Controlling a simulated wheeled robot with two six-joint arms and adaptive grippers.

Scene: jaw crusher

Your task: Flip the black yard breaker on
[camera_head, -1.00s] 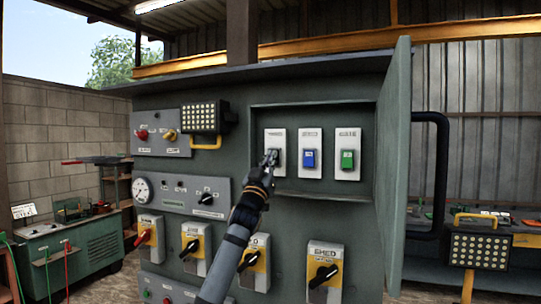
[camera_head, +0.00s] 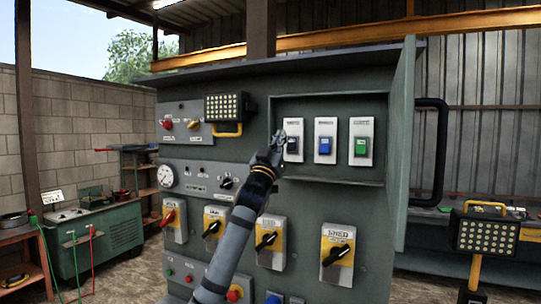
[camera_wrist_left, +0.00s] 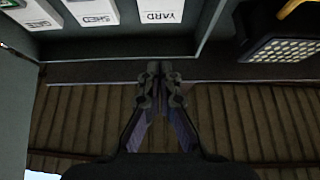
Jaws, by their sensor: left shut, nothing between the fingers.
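The black yard breaker (camera_head: 292,145) is the leftmost of three switches in the recessed box of the grey cabinet. Its white plate shows in the left wrist view with an upside-down YARD label (camera_wrist_left: 163,16); the black rocker is out of that view. My left gripper (camera_head: 279,138) is shut and empty, in front of the left edge of the yard plate. In the left wrist view its fingertips (camera_wrist_left: 160,68) are together, near the recess edge. I cannot tell whether it touches the plate or which way the rocker is set. My right gripper is not in view.
A blue breaker (camera_head: 325,145) and a green breaker (camera_head: 360,147) sit to the right in the same recess. The open cabinet door (camera_head: 404,145) stands at the right. A lamp (camera_head: 227,108) hangs left of the recess. Yellow rotary switches (camera_head: 270,242) line the lower panel.

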